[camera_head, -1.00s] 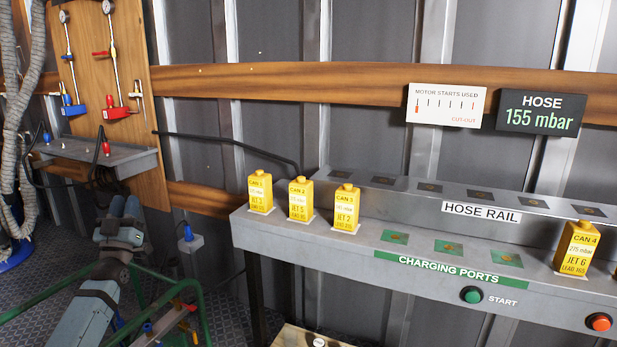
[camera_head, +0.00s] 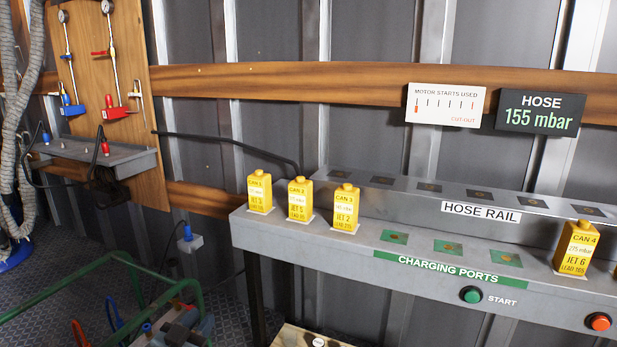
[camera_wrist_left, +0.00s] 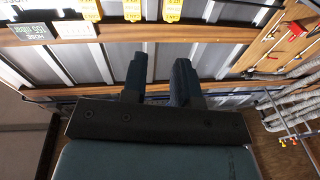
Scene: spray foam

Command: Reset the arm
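My left gripper shows in the left wrist view (camera_wrist_left: 160,75), with two dark fingers apart and nothing visible between them. In the head view I cannot make it out clearly. My right gripper is in neither view. The wrist view is upside down and shows the wall, the hose display (camera_wrist_left: 75,30) and yellow cans (camera_wrist_left: 90,10) at its top, beyond the fingers. In the head view, yellow CAN 1 (camera_head: 260,193), CAN 2 (camera_head: 299,200) and CAN 3 (camera_head: 345,208) stand upright at the bench's left end. CAN 4 (camera_head: 577,248) stands upright at the right.
The grey bench (camera_head: 360,248) carries three green charging ports (camera_head: 447,247), a green start button (camera_head: 471,295) and an orange button (camera_head: 599,322). The hose display (camera_head: 541,113) reads 155 mbar.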

